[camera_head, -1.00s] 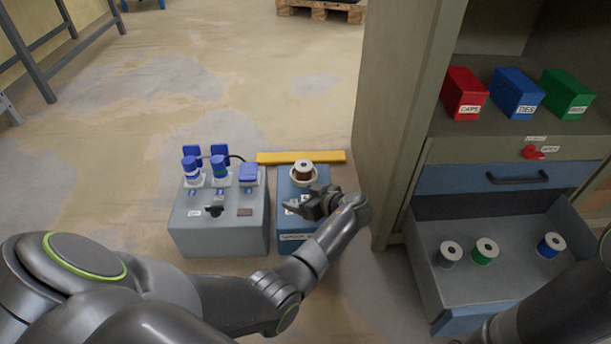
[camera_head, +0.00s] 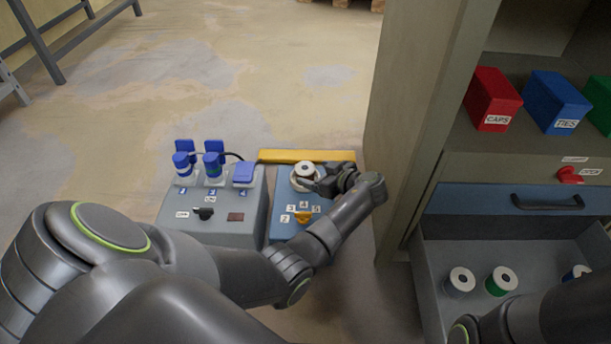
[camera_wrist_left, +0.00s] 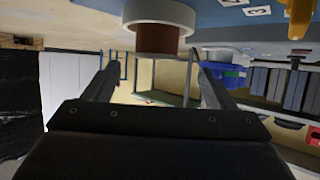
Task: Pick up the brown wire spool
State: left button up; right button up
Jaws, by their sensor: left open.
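The brown wire spool (camera_head: 305,170) stands on the blue box (camera_head: 283,215), its white flange on top. In the left wrist view its brown core and white flange (camera_wrist_left: 158,40) show at the top centre. My left gripper (camera_head: 325,184) is at the near right side of the spool, over the blue box. In the left wrist view my left gripper (camera_wrist_left: 155,78) has its two fingers wide apart and nothing between them. The spool lies just beyond the fingertips, not clasped. Part of the spool is hidden by the gripper in the head view. My right gripper is not in view.
A grey socket box (camera_head: 222,225) with blue plugs stands left of the blue box. A yellow bar (camera_head: 305,156) lies behind. At right, a cabinet has an open drawer (camera_head: 430,285) holding other spools.

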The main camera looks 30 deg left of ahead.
aim_at(307, 169)
pick_arm(q)
jog(key=b+x, duration=0.3)
jog(key=x, duration=0.1)
jog(key=shift+w+f, duration=0.1)
jog(key=shift+w, duration=0.2)
jog(key=shift+a, duration=0.25)
jog(key=shift+w, duration=0.1)
jog(key=shift+c, duration=0.2)
jog(key=c, duration=1.2)
jog(key=shift+o, duration=0.2)
